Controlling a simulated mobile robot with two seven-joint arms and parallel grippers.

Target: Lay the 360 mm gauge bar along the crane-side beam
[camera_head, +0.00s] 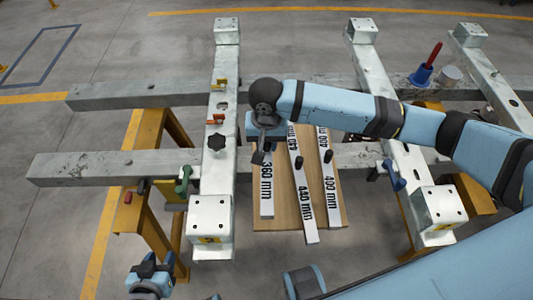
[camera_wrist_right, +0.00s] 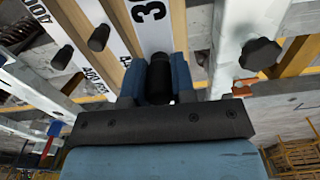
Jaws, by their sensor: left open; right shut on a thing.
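The 360 mm gauge bar (camera_head: 266,197) is a white strip with black print, leftmost of three bars over a wooden board (camera_head: 285,216). My right gripper (camera_head: 262,150) reaches down at its far part. In the right wrist view, the blue fingers of my right gripper (camera_wrist_right: 158,82) are shut on the black knob of the bar, whose white face (camera_wrist_right: 150,25) shows a large "3". I cannot tell whether the bar touches the board. My left gripper (camera_head: 152,275) is open and empty at the bottom left. Which beam is crane-side is not marked; the left cross beam (camera_head: 219,105) stands nearest the bar.
The 440 mm bar (camera_head: 310,222) and 400 mm bar (camera_head: 331,195) lie close to the right. A black star knob (camera_head: 216,142) and orange clamp (camera_head: 215,119) stand on the left cross beam. A blue cup with a red-handled tool (camera_head: 421,76) stands at the right.

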